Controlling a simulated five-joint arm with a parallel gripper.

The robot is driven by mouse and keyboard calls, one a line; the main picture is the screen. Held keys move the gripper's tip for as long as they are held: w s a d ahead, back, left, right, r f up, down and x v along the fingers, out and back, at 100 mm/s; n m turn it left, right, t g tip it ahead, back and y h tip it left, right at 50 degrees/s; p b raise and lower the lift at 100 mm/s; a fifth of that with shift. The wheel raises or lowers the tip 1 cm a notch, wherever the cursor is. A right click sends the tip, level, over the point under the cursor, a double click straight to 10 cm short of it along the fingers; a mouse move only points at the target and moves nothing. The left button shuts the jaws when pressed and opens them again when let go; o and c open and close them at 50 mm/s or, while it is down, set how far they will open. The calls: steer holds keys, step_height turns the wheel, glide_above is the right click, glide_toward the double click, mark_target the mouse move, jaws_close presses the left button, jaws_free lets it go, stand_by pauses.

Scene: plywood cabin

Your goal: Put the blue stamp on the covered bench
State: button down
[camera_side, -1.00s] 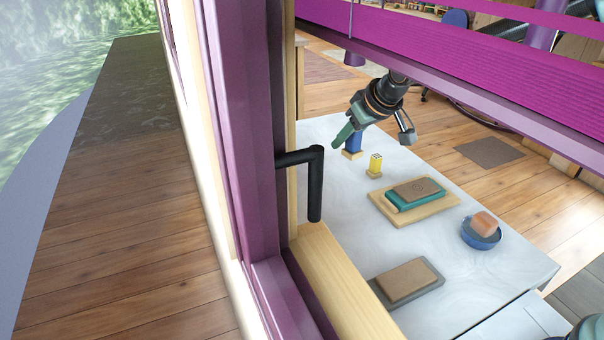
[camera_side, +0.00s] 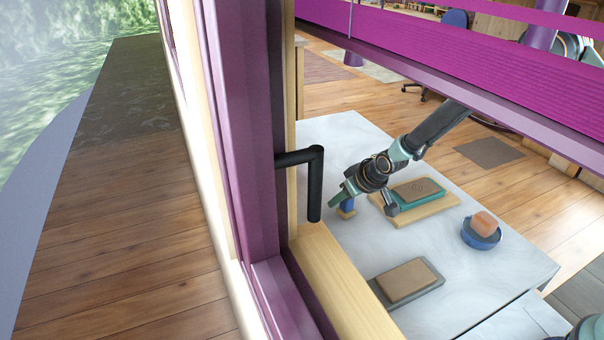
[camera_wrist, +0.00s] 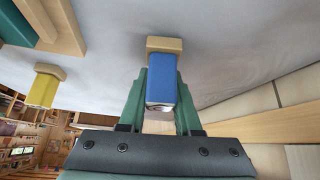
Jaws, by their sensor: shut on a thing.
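The blue stamp (camera_side: 347,206) has a blue handle and a pale wooden base. My gripper (camera_side: 345,195) is shut on its blue handle, with one green finger on each side in the wrist view (camera_wrist: 162,78). The stamp hangs base-away from the fingers, low over the covered bench (camera_side: 475,290), a pale grey-white surface, near its left side in the side view. I cannot tell whether the base touches the surface. My arm hides part of the bench behind it.
A yellow stamp (camera_wrist: 43,88) stands to the left in the wrist view. A teal stamp pad on a wooden board (camera_side: 425,207) lies close behind my wrist. A blue bowl with an orange block (camera_side: 481,231) and a brown pad (camera_side: 407,280) are on the bench. A purple window frame (camera_side: 240,150) stands left.

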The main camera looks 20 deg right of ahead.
steer(key=shift+f, duration=0.15)
steer(key=c, duration=0.6)
jaws_free()
steer(key=shift+r, duration=0.25)
steer(key=s+d+r+m, duration=0.1)
steer(key=s+d+r, duration=0.2)
steer(key=s+r, duration=0.55)
steer(key=s+d+r, duration=0.3)
steer(key=s+r, duration=0.3)
steer(key=r, duration=0.5)
steer(key=s+d+r, duration=0.2)
steer(key=s, duration=0.3)
steer(key=s+d+r+m+g+h, duration=0.1)
steer(key=s+d+r, duration=0.1)
steer(key=s, duration=0.4)
steer(key=shift+d+r, duration=0.2)
steer(key=shift+r, duration=0.05)
